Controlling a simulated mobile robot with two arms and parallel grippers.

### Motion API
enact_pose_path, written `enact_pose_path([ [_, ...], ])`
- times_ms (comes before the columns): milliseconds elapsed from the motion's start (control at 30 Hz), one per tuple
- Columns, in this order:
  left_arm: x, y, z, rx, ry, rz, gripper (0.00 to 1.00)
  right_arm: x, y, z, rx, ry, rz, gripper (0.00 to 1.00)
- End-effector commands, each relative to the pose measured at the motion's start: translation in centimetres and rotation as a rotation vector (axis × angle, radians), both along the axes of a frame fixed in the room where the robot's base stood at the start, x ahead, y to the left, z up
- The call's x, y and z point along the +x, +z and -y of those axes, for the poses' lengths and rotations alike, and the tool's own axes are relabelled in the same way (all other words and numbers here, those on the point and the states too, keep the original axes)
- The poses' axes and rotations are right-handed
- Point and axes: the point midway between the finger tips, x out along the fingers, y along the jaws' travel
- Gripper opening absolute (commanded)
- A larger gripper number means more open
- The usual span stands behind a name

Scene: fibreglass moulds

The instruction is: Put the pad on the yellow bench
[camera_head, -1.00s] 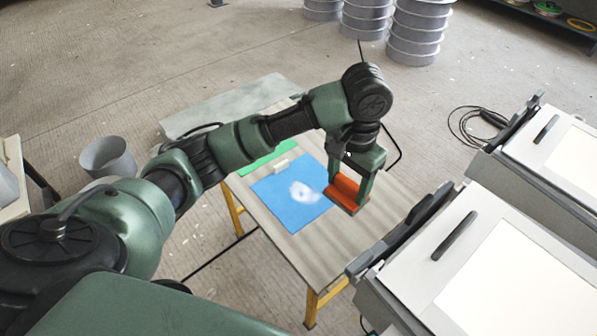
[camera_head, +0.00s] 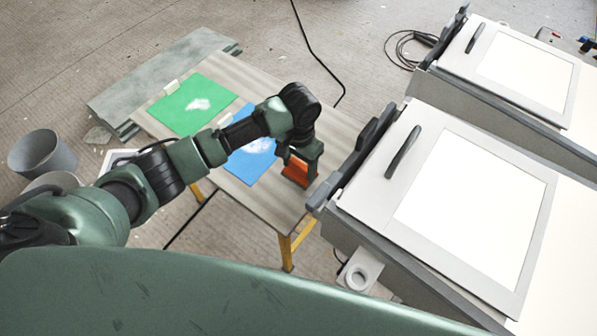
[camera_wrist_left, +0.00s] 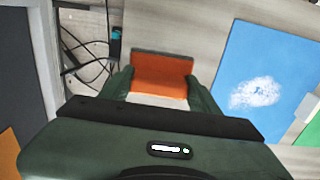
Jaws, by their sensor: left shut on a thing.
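The pad is an orange block (camera_head: 295,173), held in the jaws of my left gripper (camera_head: 299,168). It also shows in the wrist view (camera_wrist_left: 162,72) between the two green fingers. The yellow bench (camera_head: 330,132) has a grey-brown top and yellow legs. The pad is over the right part of the bench top, right of the blue sheet (camera_head: 250,165). I cannot tell whether its underside touches the top. My forearm hides part of the bench. My right gripper does not show.
A green sheet (camera_head: 195,104) with a white patch lies on the bench's far left. Grey machines with white panels (camera_head: 470,210) stand close on the right. A grey bucket (camera_head: 42,155) stands on the floor at left. A cable lies behind the bench.

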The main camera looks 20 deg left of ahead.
Motion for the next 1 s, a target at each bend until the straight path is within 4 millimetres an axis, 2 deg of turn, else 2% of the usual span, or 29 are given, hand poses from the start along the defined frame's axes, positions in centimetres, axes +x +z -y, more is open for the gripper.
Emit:
enact_pose_path([
  [200, -0.1, -3.3, 0.0, 0.003, 0.001, -0.004, 0.24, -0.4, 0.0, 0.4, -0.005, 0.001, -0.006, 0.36],
  [267, -0.1, -3.8, 0.0, 0.001, 0.001, -0.002, 0.24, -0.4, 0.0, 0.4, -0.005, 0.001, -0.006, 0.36],
  [700, -0.1, -4.5, 0.0, 0.001, 0.0, -0.002, 0.24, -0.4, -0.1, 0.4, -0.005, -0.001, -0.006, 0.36],
  [733, -0.1, -4.4, 0.0, 0.0, 0.0, -0.001, 0.7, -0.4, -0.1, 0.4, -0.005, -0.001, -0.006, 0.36],
  [767, -0.1, -4.4, 0.0, 0.0, 0.0, -0.001, 0.78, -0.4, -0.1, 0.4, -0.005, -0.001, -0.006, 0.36],
  [800, -0.1, -4.4, 0.0, 0.001, 0.0, -0.002, 0.83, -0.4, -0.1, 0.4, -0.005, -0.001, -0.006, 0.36],
  [1000, -0.1, -4.4, 0.0, 0.001, 0.0, -0.002, 0.83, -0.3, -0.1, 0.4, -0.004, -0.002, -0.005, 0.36],
])
